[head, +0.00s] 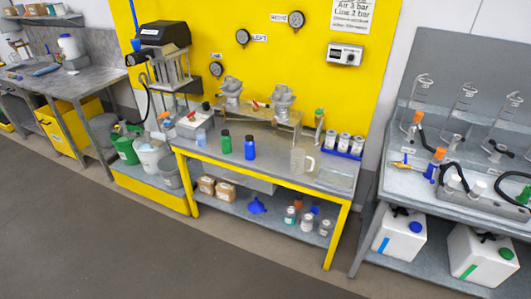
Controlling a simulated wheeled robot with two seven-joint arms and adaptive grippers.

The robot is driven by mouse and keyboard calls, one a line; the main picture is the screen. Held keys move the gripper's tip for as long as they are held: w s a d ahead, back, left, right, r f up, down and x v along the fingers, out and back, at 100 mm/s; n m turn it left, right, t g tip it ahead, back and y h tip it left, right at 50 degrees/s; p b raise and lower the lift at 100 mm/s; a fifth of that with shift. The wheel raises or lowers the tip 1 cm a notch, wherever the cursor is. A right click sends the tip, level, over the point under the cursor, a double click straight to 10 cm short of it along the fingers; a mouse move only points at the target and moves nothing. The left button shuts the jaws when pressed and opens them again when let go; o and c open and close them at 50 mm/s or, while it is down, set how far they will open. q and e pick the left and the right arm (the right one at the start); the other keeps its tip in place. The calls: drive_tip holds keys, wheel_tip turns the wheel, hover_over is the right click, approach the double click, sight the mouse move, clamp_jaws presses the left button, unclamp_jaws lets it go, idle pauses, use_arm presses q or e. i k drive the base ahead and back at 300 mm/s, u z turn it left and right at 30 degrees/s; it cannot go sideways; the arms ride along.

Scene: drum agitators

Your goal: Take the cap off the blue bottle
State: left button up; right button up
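A small blue bottle (250,150) stands upright on the grey top of the yellow-framed bench (268,168) in the head view. A dark cap (249,138) appears to sit on its top. A similar green bottle (226,145) stands just to its left, with a small gap between them. Neither of my grippers is in the picture, and nothing touches the blue bottle.
A clear jug (302,160) stands right of the bottles. Several white jars sit in a blue tray (343,154) at the bench's right end. Grey floor (130,240) in front is clear.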

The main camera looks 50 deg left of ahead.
sight(250, 147)
drive_tip(key=z, duration=0.05)
drive_tip(key=i, duration=0.95)
drive_tip(key=u, duration=0.15)
